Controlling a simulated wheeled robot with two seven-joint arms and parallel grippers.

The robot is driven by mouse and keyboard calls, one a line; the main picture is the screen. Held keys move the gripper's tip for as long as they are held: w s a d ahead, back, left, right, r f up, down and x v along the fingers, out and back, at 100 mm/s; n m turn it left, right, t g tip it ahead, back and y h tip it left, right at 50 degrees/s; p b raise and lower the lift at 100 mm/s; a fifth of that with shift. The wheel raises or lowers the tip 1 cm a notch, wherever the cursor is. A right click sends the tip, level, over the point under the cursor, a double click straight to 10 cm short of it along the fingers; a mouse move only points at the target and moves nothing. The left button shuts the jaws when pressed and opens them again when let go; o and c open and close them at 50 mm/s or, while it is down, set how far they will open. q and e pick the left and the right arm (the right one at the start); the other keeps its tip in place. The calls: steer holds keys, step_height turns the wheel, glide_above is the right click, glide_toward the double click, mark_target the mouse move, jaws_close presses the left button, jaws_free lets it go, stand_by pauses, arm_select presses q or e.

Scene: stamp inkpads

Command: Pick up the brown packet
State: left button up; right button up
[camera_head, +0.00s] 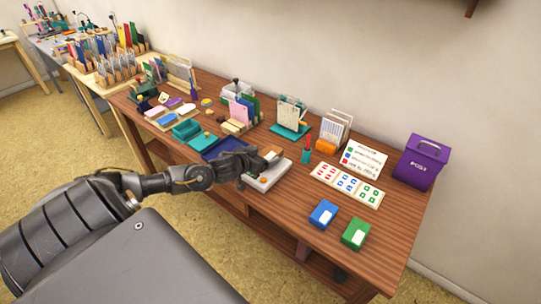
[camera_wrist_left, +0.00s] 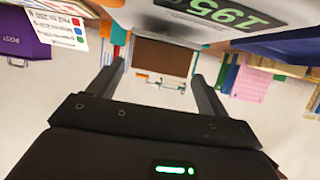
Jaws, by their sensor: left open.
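The brown packet (camera_head: 272,155) rests on the white scale (camera_head: 268,182) on the wooden table, partly hidden by my left gripper (camera_head: 262,162) in the head view. In the left wrist view, which looks upside down, the packet (camera_wrist_left: 163,56) lies ahead of and between the two fingers of my left gripper (camera_wrist_left: 158,68). The scale's display (camera_wrist_left: 222,12) shows green digits that read like 195. My right gripper is not in view.
A dark blue tray (camera_head: 222,148) stands left of the scale. Blue (camera_head: 323,214) and green (camera_head: 356,234) boxes lie at the front right, near a stamp card (camera_head: 347,184). A purple post box (camera_head: 420,162) stands far right. Bare table lies right of the scale.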

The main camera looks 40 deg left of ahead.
mark_target(272, 151)
arm_select(q)
steer(key=x, duration=0.4)
steer(key=shift+d+f, duration=0.1)
steer(key=shift+d, duration=0.1)
steer(key=c, duration=1.3)
steer(key=shift+o, duration=0.2)
steer(key=shift+r, duration=0.45)
step_height(272, 151, up, 3)
steer(key=shift+f, duration=0.2)
steer(key=s+d+r, duration=0.2)
steer(key=s+r, duration=0.3)
steer(key=s, duration=0.1)
steer(key=s+d+r, duration=0.2)
steer(key=s+r, duration=0.2)
steer(key=s, duration=0.3)
steer(key=shift+d+r+b, duration=0.3)
steer(key=shift+r, duration=0.1)
